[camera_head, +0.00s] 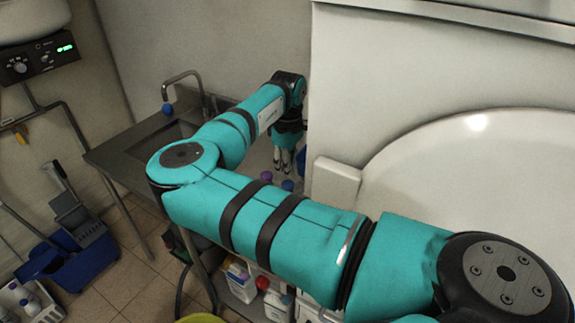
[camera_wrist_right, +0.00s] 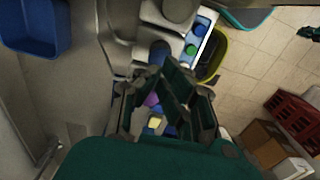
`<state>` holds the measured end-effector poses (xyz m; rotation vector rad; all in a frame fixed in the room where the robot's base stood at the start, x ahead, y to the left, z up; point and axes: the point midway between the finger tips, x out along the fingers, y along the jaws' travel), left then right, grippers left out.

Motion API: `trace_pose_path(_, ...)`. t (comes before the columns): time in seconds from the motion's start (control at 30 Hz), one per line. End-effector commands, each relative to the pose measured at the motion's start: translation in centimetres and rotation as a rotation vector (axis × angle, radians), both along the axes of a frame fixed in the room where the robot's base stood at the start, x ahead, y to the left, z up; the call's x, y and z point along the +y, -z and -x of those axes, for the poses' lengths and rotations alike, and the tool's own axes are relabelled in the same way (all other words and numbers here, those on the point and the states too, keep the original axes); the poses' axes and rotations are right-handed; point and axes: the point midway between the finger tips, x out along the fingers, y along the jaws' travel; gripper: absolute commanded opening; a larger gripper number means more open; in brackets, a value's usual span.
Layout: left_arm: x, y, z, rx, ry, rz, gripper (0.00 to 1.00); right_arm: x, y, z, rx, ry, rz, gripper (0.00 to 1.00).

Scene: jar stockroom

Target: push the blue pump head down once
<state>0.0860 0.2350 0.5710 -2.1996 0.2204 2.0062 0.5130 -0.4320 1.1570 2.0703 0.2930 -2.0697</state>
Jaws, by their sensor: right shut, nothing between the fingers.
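My right gripper (camera_head: 284,168) is shut and empty, pointing down over the counter beside the sink. A small blue top (camera_head: 288,185) shows just below its fingertips, with a purple top (camera_head: 266,176) to its left. I cannot tell for certain that the blue top is the pump head, or whether the fingers touch it. In the right wrist view, my gripper's dark fingers (camera_wrist_right: 168,92) cover much of the tops below. A blue top (camera_wrist_right: 160,50) shows beyond the fingers, and a purple one (camera_wrist_right: 152,99) between them. My left gripper is out of view.
The sink (camera_head: 170,138) with its tap is left of the gripper. A wall panel (camera_head: 335,90) rises close on the right. White jugs (camera_head: 240,283) stand on the shelf below. A blue mop bucket (camera_head: 100,262) is on the tiled floor at left.

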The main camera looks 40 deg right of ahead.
Motion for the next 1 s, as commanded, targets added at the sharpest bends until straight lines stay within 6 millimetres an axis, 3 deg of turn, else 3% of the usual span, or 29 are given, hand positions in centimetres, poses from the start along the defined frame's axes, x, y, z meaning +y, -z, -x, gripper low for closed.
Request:
trace_pose_path(0.03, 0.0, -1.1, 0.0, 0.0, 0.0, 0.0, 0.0, 0.0, -1.0, 0.0, 0.002, 0.0, 0.001, 0.0)
trace_pose_path(0.33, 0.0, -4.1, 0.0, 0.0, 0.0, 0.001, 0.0, 0.0, -3.3, 0.1, 0.002, 0.0, 0.0, 0.0)
trace_pose_path(0.57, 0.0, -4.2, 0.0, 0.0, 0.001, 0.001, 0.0, 0.0, -4.7, 0.0, 0.001, 0.0, -0.001, 0.0)
trace_pose_path(1.0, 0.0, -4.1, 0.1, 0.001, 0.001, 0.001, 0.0, 0.0, -4.7, 0.0, 0.001, 0.0, -0.001, 0.0)
